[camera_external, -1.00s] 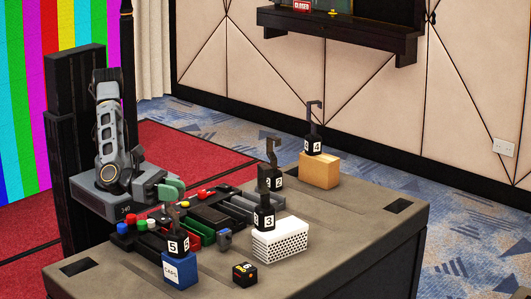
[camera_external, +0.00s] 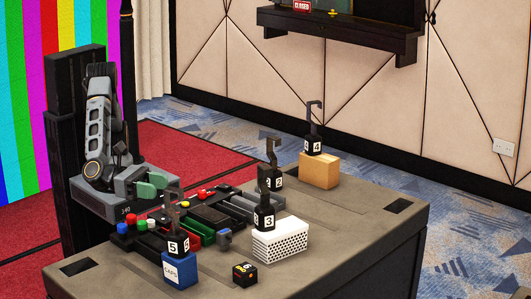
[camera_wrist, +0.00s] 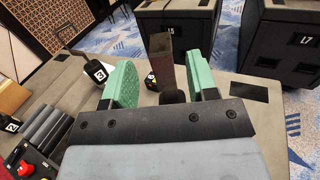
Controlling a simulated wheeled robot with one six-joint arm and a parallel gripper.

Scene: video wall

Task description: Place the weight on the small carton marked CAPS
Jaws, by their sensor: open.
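A black weight marked 5 (camera_external: 178,246) with a tall hook stands upright on the small blue carton marked CAPS (camera_external: 180,273), near the front left of the table. My gripper (camera_external: 157,184) is beside the top of this weight's hook, to its left, with green fingers apart and holding nothing. In the wrist view my gripper (camera_wrist: 164,88) is open, and the dark hook of the weight (camera_wrist: 166,65) shows upright beyond and between the fingers. The carton is hidden there behind my gripper.
A weight marked 3 (camera_external: 264,219) stands on a white perforated block (camera_external: 281,244). A weight marked 4 (camera_external: 313,144) stands on a tan box (camera_external: 319,171). Another weight (camera_external: 272,180) is between them. A small black cube (camera_external: 245,273) lies right of the carton. Controls (camera_external: 205,215) fill the table's middle.

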